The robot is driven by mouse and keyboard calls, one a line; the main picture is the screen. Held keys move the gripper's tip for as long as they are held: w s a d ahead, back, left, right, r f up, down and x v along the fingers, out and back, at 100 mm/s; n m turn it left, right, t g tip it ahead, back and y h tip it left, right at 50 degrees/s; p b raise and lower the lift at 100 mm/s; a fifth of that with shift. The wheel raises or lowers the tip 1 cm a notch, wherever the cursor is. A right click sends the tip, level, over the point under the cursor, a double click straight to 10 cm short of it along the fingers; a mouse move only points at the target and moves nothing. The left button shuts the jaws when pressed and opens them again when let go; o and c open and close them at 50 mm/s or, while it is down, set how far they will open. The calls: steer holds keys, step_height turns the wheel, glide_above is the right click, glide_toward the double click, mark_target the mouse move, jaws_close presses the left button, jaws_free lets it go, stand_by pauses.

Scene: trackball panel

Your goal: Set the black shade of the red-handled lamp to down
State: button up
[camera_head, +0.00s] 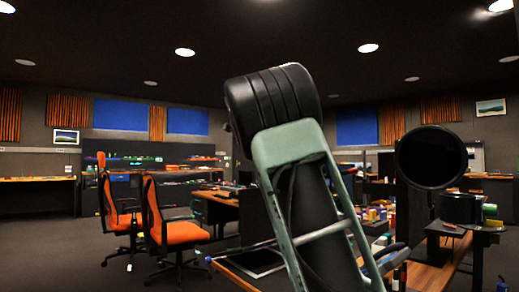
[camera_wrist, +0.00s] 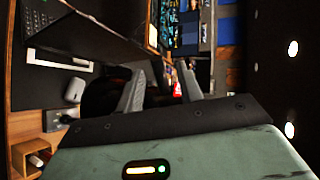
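A round black shape (camera_head: 432,157), likely the lamp's shade, stands upright at the right in the head view, with its dark disc facing me. In the wrist view, a dark rounded form (camera_wrist: 100,97) beside and partly behind the left finger may be the same shade. A small red piece (camera_wrist: 177,91) shows between the fingers; I cannot tell if it is the lamp's handle. My gripper (camera_wrist: 161,70) has its two grey fingers apart, with nothing visibly clasped. My arm hides much of the bench in the head view.
A black cylinder (camera_head: 459,208) stands on the wooden bench at the right. Several small coloured items (camera_head: 374,214) lie on the bench beside my arm. Orange chairs (camera_head: 175,233) stand at the left on open floor. In the wrist view, a keyboard (camera_wrist: 38,17) lies on a desk at upper left.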

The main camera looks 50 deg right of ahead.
stand_by(0.3)
steer(key=b+v, duration=0.9)
steer(key=v, duration=0.8)
steer(key=shift+a, duration=0.15)
stand_by(0.5)
